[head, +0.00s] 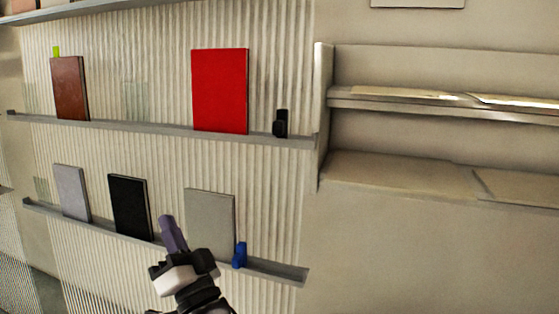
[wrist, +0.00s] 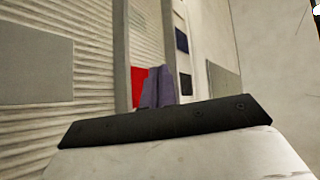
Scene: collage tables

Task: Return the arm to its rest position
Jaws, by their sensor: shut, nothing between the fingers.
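My gripper (head: 167,222) is at the lower middle of the head view, in front of the lower wall ledge. Its purple fingers point up and are closed together with nothing between them. In the wrist view the purple fingers (wrist: 158,85) rise above the dark edge of my gripper's body. The lower part of my arm runs out of the bottom of the head view.
The lower ledge (head: 290,272) bears grey, black and beige panels and a blue object (head: 239,255). The upper ledge (head: 160,128) bears a brown panel (head: 70,88), a red panel (head: 220,90) and a small black object (head: 281,124). A beige shelf (head: 420,172) is right.

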